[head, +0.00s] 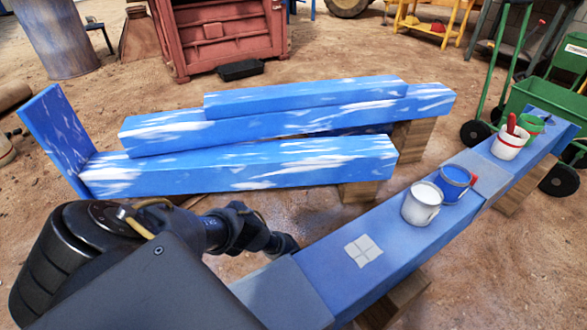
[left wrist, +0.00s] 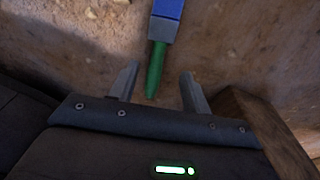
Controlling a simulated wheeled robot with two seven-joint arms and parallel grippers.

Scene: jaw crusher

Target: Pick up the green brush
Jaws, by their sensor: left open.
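The green brush shows in the left wrist view as a green handle (left wrist: 155,72), with a grey-blue band (left wrist: 163,29) and a blue part (left wrist: 168,8) at the top edge. My left gripper (left wrist: 160,70) is open. In that picture the handle's lower end lies between its two fingers, nearer the left one, and I see no contact. The depth between them is hard to tell. In the head view my left arm (head: 215,232) reaches in from the lower left; its fingertips and the green brush are hidden there. My right gripper is not in view.
A blue beam (head: 370,285) on wooden blocks carries a white bucket (head: 421,205), a blue bucket (head: 453,184) and a white bucket with a red handle (head: 508,143). Several blue-and-white beams (head: 250,166) stand behind my arm. Dirt ground (head: 330,40) lies open beyond.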

